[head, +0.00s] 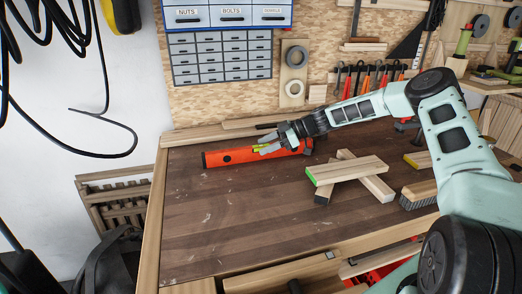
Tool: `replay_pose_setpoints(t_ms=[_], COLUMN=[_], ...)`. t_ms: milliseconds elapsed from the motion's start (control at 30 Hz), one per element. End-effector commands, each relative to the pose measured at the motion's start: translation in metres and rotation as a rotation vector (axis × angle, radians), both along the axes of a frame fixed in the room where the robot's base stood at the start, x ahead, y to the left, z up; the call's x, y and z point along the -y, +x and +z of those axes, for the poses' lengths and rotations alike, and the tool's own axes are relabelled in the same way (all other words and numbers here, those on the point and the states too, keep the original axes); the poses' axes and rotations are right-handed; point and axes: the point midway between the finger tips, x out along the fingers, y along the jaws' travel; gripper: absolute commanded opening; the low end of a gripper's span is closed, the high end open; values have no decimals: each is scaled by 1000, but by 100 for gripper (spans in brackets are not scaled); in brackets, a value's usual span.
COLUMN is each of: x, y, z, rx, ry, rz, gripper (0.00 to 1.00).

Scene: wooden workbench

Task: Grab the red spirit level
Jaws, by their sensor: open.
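The red spirit level (231,156) lies near the back left of the workbench. It is a long red-orange bar with a dark round spot toward its left part and a dark left end. My gripper (264,150) is at the level's right half, with its fingers pointing left. The fingers look open and yellowish-green shows at them. I cannot tell whether they touch the level or are above it. The gripper and wrist hide part of the level's upper edge; its right end shows beyond them.
Several wood pieces (350,170), one with a green end, lie crossed right of the level. A brush (418,195) lies further right. A drawer cabinet (221,55) and tools hang on the back wall. The front left of the workbench (215,225) is clear.

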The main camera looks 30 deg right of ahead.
Motion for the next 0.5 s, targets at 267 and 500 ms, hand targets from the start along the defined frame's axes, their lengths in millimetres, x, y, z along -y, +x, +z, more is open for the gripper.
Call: replay_pose_setpoints(t_ms=[267,500], x=[-5,-5], y=[3,2], z=[-4,-4], rx=[0,0], ry=[-1,-1], rz=[-2,-1], gripper=[53,0])
